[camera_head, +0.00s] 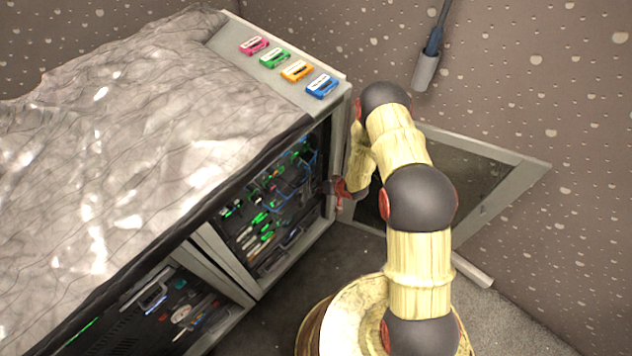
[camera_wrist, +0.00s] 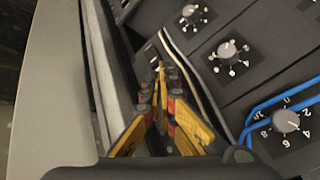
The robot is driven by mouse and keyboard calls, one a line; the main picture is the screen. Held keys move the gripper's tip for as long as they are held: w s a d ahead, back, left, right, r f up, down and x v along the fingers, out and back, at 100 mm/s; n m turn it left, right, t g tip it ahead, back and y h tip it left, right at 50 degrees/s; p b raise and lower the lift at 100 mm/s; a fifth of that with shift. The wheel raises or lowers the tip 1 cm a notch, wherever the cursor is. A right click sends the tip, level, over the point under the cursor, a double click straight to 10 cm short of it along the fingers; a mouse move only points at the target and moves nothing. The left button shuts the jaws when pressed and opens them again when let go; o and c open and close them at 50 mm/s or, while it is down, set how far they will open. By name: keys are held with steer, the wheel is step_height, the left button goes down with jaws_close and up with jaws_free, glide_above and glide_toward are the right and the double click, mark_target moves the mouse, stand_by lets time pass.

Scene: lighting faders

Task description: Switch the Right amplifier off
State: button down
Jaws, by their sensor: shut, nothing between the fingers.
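The rack bay (camera_head: 262,215) under the covered desk holds dark equipment panels with green lights and blue cables. I cannot tell which panel is the Right amplifier, and no label or power switch for it is readable. My gripper (camera_head: 340,190) is at the right edge of this bay, beside its frame. In the wrist view my gripper (camera_wrist: 159,75) is shut and empty, its yellow fingers together at the panel's edge. Grey knobs show to the right of it: an upper knob (camera_wrist: 190,10), a middle knob (camera_wrist: 227,49) and a numbered lower knob (camera_wrist: 286,120). Contact with the panel cannot be told.
A glass door (camera_head: 500,205) stands open right of the rack, behind my arm. A blue cable (camera_wrist: 262,104) crosses the panel, and a pale cable (camera_wrist: 187,67) runs close beside my fingers. Coloured cassettes (camera_head: 297,70) lie on top. A second bay (camera_head: 178,310) is at lower left.

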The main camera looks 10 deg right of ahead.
steer(key=shift+s+d, duration=0.25)
steer(key=shift+s, duration=0.1)
steer(key=s+d, duration=0.1)
steer(key=s+d+p, duration=0.1)
steer(key=s+d, duration=0.1)
steer(key=s, duration=0.1)
steer(key=shift+r, duration=0.35)
stand_by(0.7)
